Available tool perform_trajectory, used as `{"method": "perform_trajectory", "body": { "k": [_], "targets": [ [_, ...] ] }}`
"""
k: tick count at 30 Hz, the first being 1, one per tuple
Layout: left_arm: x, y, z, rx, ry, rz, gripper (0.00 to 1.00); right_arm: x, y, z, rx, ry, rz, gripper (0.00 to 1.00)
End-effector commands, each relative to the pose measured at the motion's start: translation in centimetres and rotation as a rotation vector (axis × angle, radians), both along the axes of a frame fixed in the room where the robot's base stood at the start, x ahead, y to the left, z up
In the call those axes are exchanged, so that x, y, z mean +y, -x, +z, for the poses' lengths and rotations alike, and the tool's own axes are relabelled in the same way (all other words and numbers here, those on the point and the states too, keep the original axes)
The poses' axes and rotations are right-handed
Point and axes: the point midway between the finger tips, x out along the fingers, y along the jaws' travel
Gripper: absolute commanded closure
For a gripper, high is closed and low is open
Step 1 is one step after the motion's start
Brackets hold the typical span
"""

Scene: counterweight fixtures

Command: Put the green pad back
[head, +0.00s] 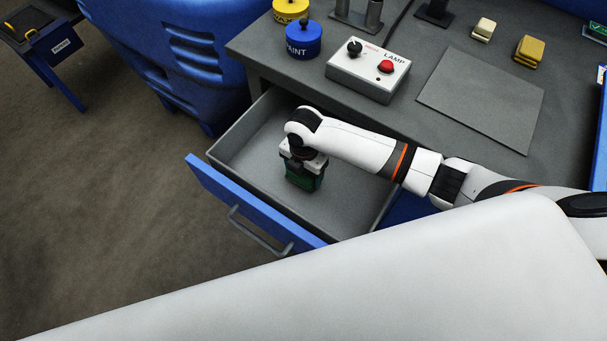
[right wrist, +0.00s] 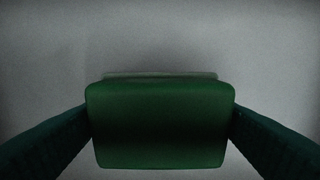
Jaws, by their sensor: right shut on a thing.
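The green pad (right wrist: 160,125) fills the middle of the right wrist view, between the two fingers of my right gripper (right wrist: 160,140). The gripper is shut on it. In the head view my right gripper (head: 303,178) points down inside the open drawer (head: 240,152), with dark green showing at its lower end. The drawer floor is plain grey around it. I cannot tell whether the pad touches the drawer floor. My left gripper is not in view.
The drawer's blue front (head: 245,205) has a bar handle. On the grey bench stand a lamp control box (head: 368,75), a blue paint pot (head: 303,42), a yellow pot (head: 291,10), a flat grey mat (head: 480,98) and two yellowish blocks (head: 528,51). A large white surface covers the lower foreground.

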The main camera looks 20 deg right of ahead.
Motion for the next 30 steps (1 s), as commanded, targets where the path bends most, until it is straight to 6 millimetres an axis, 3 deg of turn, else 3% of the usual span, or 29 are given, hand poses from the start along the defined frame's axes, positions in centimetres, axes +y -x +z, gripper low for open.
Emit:
{"method": "perform_trajectory", "body": {
  "k": [5,17,18,21,30],
  "targets": [
    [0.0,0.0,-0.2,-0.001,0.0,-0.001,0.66,0.0,0.0,-2.1,0.001,-0.001,-0.001,0.48],
    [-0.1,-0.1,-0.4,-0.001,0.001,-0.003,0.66,0.0,0.0,-2.7,0.0,0.0,-0.001,0.48],
    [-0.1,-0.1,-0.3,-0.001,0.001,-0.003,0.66,0.0,0.0,-2.6,0.0,0.0,-0.001,0.19],
    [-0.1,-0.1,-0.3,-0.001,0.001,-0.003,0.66,0.0,0.0,-2.6,0.0,0.0,-0.001,0.02],
    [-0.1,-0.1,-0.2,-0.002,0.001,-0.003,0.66,0.0,0.0,-2.4,0.0,0.0,-0.001,0.02]
  ]
}}
